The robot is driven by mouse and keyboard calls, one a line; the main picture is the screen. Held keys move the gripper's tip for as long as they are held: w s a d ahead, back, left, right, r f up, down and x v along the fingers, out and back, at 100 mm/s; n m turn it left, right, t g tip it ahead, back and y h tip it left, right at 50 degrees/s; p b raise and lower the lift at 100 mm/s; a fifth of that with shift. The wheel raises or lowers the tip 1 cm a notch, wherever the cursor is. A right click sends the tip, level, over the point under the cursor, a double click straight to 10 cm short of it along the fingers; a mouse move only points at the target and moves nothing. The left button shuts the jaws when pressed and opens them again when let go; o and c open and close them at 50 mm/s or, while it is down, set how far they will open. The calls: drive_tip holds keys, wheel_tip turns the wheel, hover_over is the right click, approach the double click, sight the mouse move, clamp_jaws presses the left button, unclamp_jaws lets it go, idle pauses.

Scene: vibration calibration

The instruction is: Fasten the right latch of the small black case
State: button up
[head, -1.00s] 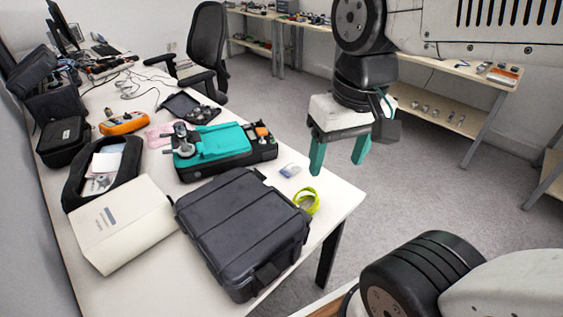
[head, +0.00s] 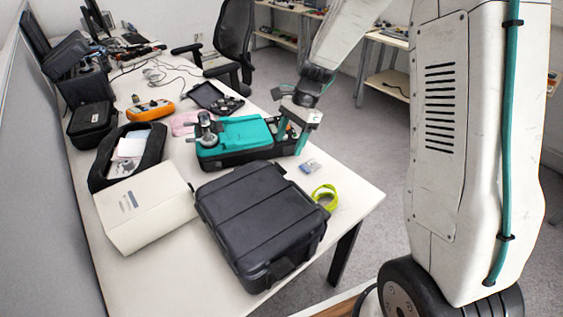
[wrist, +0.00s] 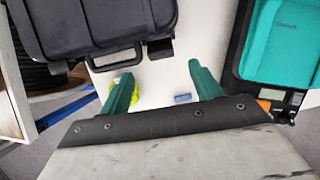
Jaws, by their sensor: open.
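The dark case (head: 262,218) lies shut-looking on the front of the white table. In the wrist view the case (wrist: 85,20) fills the upper left, with a black latch-like tab (wrist: 160,47) and a thin handle-like loop (wrist: 116,60) along its near edge. I cannot tell whether that tab is fastened. My gripper (head: 291,139) is open and empty, with teal fingers, beyond the case at the right end of the teal-topped kit. In the wrist view my gripper (wrist: 161,74) points toward the case edge, apart from it.
A teal-topped black kit (head: 243,134) stands beside my gripper. A yellow-green ring (head: 325,198) and a small blue-white item (head: 310,166) lie right of the case. A white box (head: 146,207) and an open black pouch (head: 100,180) stand left. Bare table lies at the right corner.

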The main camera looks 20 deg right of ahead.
drive_tip(key=x, duration=0.7)
drive_tip(key=shift+a+f, duration=0.2)
drive_tip(key=shift+f, duration=0.15)
